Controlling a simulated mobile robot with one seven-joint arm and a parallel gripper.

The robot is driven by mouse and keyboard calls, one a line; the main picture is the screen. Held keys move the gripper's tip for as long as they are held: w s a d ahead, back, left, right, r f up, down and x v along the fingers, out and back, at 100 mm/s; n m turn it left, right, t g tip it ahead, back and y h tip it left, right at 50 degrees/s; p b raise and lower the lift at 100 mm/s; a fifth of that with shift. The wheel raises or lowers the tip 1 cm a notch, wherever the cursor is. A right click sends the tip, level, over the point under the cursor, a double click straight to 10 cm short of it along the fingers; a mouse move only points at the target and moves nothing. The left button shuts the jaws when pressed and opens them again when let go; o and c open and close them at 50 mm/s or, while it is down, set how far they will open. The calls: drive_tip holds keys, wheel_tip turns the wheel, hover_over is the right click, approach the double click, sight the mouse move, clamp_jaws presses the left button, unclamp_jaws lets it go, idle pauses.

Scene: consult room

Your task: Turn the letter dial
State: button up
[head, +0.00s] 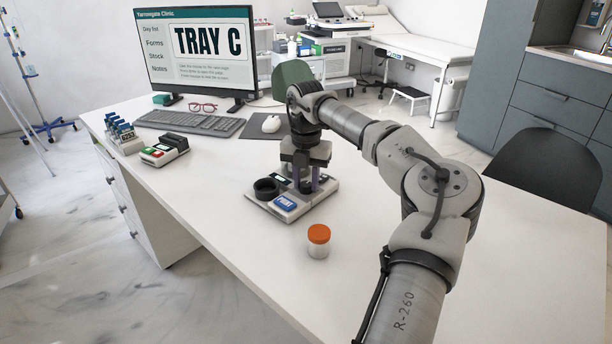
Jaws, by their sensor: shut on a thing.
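A low, pale device (318,198) sits on the white desk. It has a blue PRINT button (285,203) at its front, a small display (279,179) and a black round part (266,189) at its left. My gripper (306,186) points down over the device's right half, with its fingers at the top face. It is shut on a dark knob there, which I take for the letter dial; the fingers mostly hide it, and its letter cannot be read. The monitor (198,52) behind reads "TRAY C".
An orange-lidded specimen cup (318,241) stands just in front of the device. A mouse (271,124), keyboard (190,122), red glasses (203,107), a card terminal (164,151) and a tube rack (122,133) are behind and left. The desk's front right is clear.

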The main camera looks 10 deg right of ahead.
sight(306, 184)
drive_tip(key=m+p, duration=0.1)
drive_tip(key=m, duration=0.4)
drive_tip(key=shift+r+m, duration=0.1)
drive_tip(key=shift+m, duration=0.2)
drive_tip(key=m, duration=0.5)
drive_tip(key=shift+m, duration=0.4)
drive_tip(key=o, duration=0.7)
wheel_tip(306, 184, up, 14)
idle(0.4)
